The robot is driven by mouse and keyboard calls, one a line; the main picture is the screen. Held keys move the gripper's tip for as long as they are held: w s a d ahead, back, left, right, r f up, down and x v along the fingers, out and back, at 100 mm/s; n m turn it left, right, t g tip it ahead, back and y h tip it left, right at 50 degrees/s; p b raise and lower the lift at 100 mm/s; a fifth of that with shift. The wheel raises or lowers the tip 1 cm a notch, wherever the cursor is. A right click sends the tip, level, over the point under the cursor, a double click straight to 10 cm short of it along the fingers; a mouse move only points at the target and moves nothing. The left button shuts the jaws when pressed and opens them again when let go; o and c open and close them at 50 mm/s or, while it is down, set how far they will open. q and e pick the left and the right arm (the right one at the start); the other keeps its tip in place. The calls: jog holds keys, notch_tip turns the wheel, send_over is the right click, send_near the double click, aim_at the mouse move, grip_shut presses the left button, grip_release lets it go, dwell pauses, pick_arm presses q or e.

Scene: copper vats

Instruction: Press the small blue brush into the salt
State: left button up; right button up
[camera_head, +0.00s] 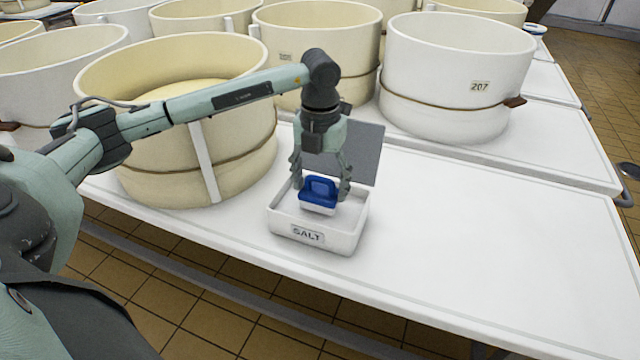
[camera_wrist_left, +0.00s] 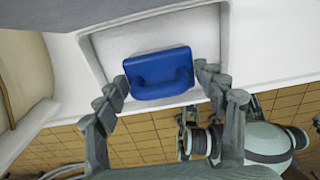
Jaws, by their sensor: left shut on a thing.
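The small blue brush (camera_head: 319,191) has a blue back with a loop handle and pale bristles below. My left gripper (camera_head: 321,190) points down and is shut on the brush, with a finger at each side. The brush is over the inside of the white salt box (camera_head: 342,241), which is labelled SALT. Whether the bristles touch the salt I cannot tell. In the left wrist view, the brush (camera_wrist_left: 160,73) lies between the fingertips, within the box rim (camera_wrist_left: 92,52). My right gripper does not show.
The box stands near the front edge of a white table (camera_head: 480,240). A grey panel (camera_head: 362,152) stands behind it. A large cream vat (camera_head: 165,160) is at the left, and a white vat numbered 207 (camera_head: 440,110) is behind right. The table's right side is clear.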

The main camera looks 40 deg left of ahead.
aim_at(320, 177)
pick_arm(q)
jog(key=shift+r+p, duration=1.85)
jog(key=shift+r, duration=1.2)
